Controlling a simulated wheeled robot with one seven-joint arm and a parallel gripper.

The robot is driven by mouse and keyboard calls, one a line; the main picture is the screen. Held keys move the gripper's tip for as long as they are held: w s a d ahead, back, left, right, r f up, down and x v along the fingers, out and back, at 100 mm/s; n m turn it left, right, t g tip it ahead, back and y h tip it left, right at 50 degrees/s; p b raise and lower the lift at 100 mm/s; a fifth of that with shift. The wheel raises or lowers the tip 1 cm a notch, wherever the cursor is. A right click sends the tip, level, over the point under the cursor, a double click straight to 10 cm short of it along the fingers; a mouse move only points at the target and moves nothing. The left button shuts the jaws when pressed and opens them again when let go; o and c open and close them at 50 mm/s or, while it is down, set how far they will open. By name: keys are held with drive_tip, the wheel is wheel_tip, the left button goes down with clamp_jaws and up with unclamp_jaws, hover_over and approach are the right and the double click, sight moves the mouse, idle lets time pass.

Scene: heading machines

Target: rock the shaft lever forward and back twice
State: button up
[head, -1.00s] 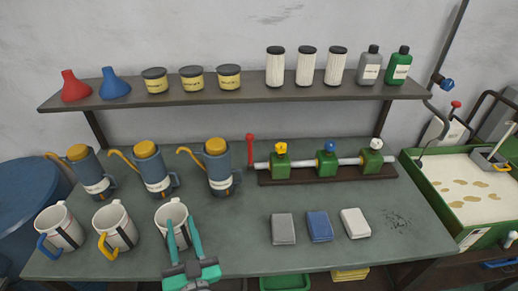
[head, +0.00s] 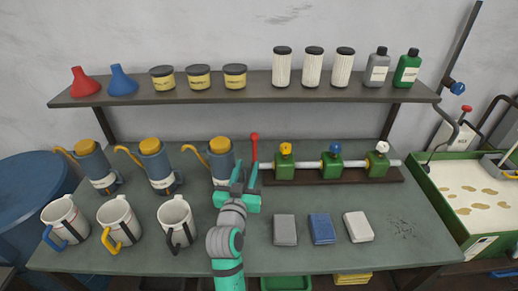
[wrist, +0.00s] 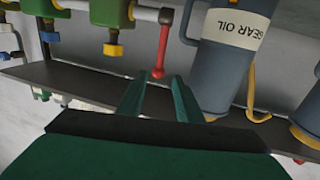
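The red shaft lever (head: 254,149) stands upright at the left end of a silver shaft (head: 308,164). The shaft runs through three green blocks (head: 284,168) on a dark base. My gripper (head: 244,172) is just in front of the lever, near its lower part in the head view. In the wrist view, which is turned over, the red lever (wrist: 163,40) has its ball end just beyond and between my gripper's fingertips (wrist: 156,79). The fingers are apart with nothing between them; I cannot tell whether they touch the lever.
A blue-grey oil can (head: 221,158) stands close left of the lever, labelled gear oil in the wrist view (wrist: 228,50). White mugs (head: 174,216) stand at the front left and sponge-like blocks (head: 321,228) at the front right. A shelf (head: 253,91) hangs above and behind.

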sight(254, 145)
drive_tip(key=w, duration=0.3)
drive_tip(key=w+d, duration=0.1)
drive_tip(key=w, duration=0.2)
drive_tip(key=w+d, duration=0.1)
drive_tip(key=w, duration=0.3)
clamp_jaws()
